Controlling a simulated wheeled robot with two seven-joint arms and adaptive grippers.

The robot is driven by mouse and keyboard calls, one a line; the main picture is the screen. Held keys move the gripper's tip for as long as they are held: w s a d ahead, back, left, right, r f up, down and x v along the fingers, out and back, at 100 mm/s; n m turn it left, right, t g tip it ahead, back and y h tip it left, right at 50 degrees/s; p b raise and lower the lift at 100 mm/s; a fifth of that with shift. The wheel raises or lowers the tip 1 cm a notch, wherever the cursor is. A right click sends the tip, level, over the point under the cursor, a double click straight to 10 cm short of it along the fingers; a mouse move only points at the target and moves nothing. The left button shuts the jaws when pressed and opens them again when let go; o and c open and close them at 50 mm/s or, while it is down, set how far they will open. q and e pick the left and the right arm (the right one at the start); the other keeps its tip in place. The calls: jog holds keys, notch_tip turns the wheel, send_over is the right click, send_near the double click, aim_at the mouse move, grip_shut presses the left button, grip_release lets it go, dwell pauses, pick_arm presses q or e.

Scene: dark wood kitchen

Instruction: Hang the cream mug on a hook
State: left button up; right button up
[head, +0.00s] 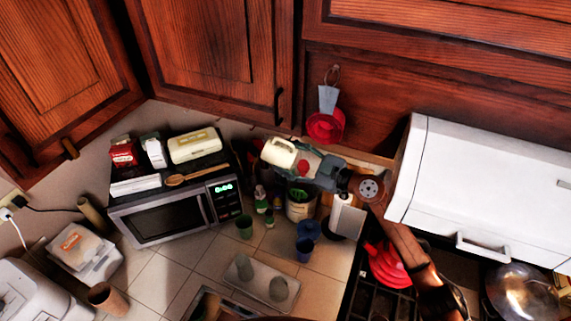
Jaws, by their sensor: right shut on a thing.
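The cream mug (278,152) is held up at the end of my right gripper (303,161), which is shut on it. My right arm comes in from the lower right. The mug is in front of the wall, to the right of the microwave and under the cabinets. A hook (335,68) is on the wooden panel, above and to the right of the mug. A light blue piece (327,98) and red round ware (325,127) hang below this hook. My left gripper is not in view.
A microwave (170,217) carries boxes, a yellow-lidded container (195,145) and a wooden spoon (190,177). Small bottles, a utensil crock (300,207) and cups stand below the mug. A white hood (480,185) is at right, beside my arm; red stacked pans (388,265) sit below.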

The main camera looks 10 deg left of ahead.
jog(key=shift+w+d+b, duration=0.15)
jog(key=shift+w+b, duration=0.6)
jog(key=shift+b, duration=0.2)
jog(key=shift+w+d+b, duration=0.15)
jog(key=shift+w+b, duration=0.55)
jog(key=shift+b, duration=0.2)
jog(key=shift+w+d+f, duration=0.1)
jog(key=shift+w+f, duration=0.2)
jog(key=shift+w, duration=0.2)
jog(key=shift+f+p, duration=0.1)
jog(key=shift+p, duration=0.4)
jog(key=shift+f, duration=0.1)
jog(key=o, duration=1.5)
jog(key=shift+f, duration=0.1)
jog(key=v, duration=1.2)
